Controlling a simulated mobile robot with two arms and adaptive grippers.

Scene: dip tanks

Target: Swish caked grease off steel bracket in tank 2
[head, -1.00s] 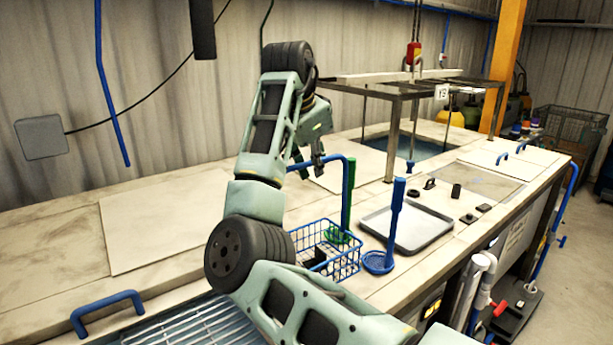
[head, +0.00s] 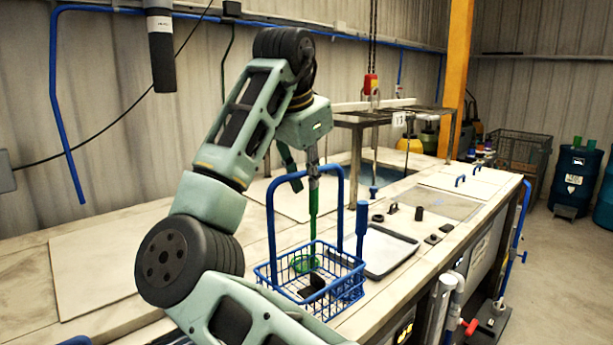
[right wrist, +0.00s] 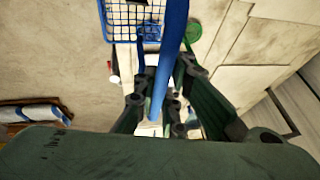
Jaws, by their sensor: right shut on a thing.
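My right gripper (head: 307,174) is shut on the top bar of the blue wire basket's tall handle. In the right wrist view the handle's bar (right wrist: 171,55) runs between my fingers (right wrist: 160,108). The blue basket (head: 343,280) hangs below the gripper, seemingly raised over the bench. A dark block-like piece (head: 312,284) lies in it, perhaps the bracket; grease cannot be made out. The basket (right wrist: 113,32) also shows at the top of the wrist view. An open tank of bluish liquid (head: 352,175) lies under a metal frame; which tank is number 2 cannot be told. My left gripper is out of view.
A green dipper (head: 313,208) and a blue dipper (head: 361,225) stand near the basket. A grey tray (head: 392,250) lies to the right. The metal frame (head: 358,120) stands over the open tank. Flat lids (head: 110,265) cover much of the bench.

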